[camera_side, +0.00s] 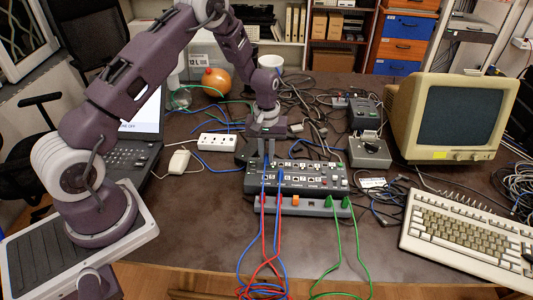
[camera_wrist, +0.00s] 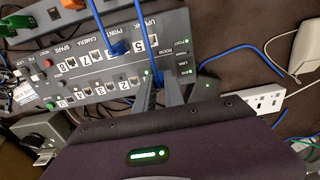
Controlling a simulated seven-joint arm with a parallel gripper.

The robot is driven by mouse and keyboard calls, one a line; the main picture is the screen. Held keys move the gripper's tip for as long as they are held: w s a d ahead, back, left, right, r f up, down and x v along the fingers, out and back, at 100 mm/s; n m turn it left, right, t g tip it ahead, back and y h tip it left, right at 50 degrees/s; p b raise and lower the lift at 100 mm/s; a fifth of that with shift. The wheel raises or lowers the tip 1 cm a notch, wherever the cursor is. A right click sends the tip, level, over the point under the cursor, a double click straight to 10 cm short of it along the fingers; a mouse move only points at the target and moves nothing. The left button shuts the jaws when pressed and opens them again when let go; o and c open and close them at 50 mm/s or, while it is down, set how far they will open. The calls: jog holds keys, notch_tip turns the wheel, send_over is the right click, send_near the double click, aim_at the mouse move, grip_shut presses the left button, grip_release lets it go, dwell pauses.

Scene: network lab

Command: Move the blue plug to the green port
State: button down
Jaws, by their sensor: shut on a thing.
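My gripper (camera_side: 268,155) points down over the left part of the grey port box (camera_side: 310,182). In the wrist view, its two fingers (camera_wrist: 159,88) are closed around the end of a blue cable (camera_wrist: 155,45). The blue plug itself is mostly hidden between the fingers, and I cannot tell whether it sits in a port. A second blue plug (camera_wrist: 118,47) sits in the port marked 6, and it also shows in the side view (camera_side: 281,176). A small green light (camera_wrist: 147,73) glows beside the fingers, near port 1. I cannot make out a green-coloured port.
Green plugs (camera_side: 329,201), an orange piece (camera_side: 296,199) and red cables (camera_side: 263,215) are at the box's front strip. A white power strip (camera_side: 218,142) lies left. A keyboard (camera_side: 470,235) and monitor (camera_side: 450,117) stand right. Loose cables surround the box.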

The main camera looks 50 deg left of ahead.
jog(key=shift+f, duration=0.1)
jog(key=c, duration=1.3)
grip_release()
jog(key=shift+c, duration=0.2)
notch_tip(320, 180, up, 7)
jog(key=shift+r, duration=0.15)
jog(key=s+d+r+m+t, duration=0.1)
jog(key=s+d+r+m, duration=0.3)
jog(key=r, duration=0.6)
jog(key=s+d+r+t, duration=0.2)
jog(key=s+r, duration=0.3)
jog(key=r, duration=0.5)
jog(key=s+d+r+m+t, duration=0.1)
jog(key=s+d+r+m, duration=0.1)
jog(key=s, duration=0.8)
jog(key=s+d+r+m+t, duration=0.1)
jog(key=s+d+r+m, duration=0.1)
jog(key=s, duration=0.8)
jog(key=shift+d+r+m+t, duration=0.15)
jog(key=shift+r+m+t, duration=0.15)
jog(key=shift+r+m, duration=0.2)
